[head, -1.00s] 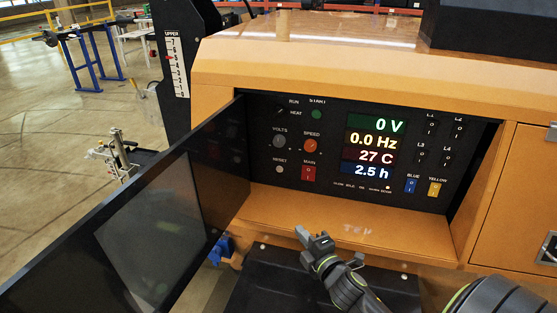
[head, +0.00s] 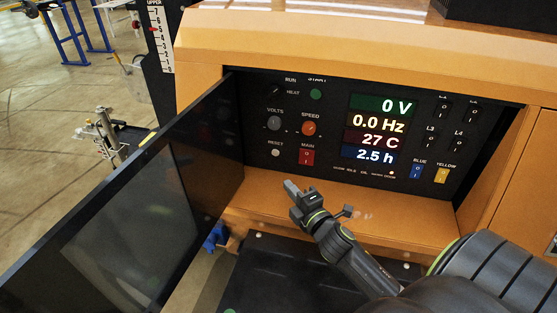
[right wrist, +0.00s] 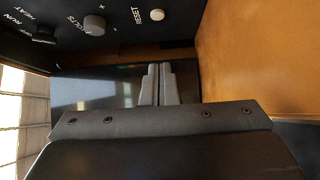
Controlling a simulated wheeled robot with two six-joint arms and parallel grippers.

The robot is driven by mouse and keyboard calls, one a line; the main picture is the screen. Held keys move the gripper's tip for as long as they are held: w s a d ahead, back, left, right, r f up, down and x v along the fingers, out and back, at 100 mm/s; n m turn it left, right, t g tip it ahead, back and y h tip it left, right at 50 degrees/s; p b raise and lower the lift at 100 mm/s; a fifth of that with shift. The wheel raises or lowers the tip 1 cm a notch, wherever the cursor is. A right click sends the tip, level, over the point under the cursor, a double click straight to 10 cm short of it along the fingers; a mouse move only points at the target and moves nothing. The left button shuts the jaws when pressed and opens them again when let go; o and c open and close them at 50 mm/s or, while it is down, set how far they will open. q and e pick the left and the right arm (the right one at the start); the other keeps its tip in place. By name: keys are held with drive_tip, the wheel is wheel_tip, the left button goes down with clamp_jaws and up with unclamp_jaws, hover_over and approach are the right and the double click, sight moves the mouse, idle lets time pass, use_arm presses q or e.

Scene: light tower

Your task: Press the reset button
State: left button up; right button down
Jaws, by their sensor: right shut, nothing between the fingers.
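The reset button (head: 276,153) is a small round whitish button at the lower left of the black control panel, under its RESET label. It also shows at the top of the right wrist view (right wrist: 157,15). My right gripper (head: 289,186) is shut and empty. In the head view its tips appear below and slightly right of the button, over the orange ledge, apart from the panel. In the right wrist view the closed fingers (right wrist: 160,68) point toward the dark door, with the button above them. My left gripper is not in view.
The red MAIN switch (head: 307,157) sits right of the button, with the VOLTS knob (head: 274,123) and SPEED knob (head: 309,128) above. The open dark door (head: 150,215) stands at the left. The orange ledge (head: 390,205) below the panel is bare.

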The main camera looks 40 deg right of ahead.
approach(275, 152)
drive_tip(key=w+a, duration=0.1)
drive_tip(key=w+a+p, duration=0.1)
drive_tip(key=w+a, duration=0.1)
drive_tip(key=shift+w+a+f, duration=0.15)
drive_tip(key=shift+w+f, duration=0.05)
drive_tip(key=shift+w, duration=0.1)
drive_tip(key=shift+w+d+f+b, duration=0.1)
drive_tip(key=shift+w+d+b, duration=0.2)
drive_tip(key=shift+w+d, duration=0.9)
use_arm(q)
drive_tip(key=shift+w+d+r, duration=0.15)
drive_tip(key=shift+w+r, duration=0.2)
use_arm(e)
drive_tip(key=shift+w+d, duration=0.35)
drive_tip(key=shift+w+d, duration=0.4)
drive_tip(key=shift+d, duration=0.1)
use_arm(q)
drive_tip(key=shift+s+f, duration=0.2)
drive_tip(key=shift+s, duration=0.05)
use_arm(e)
drive_tip(key=shift+r, duration=0.45)
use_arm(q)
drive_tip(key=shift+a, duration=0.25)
use_arm(e)
drive_tip(key=shift+a, duration=0.1)
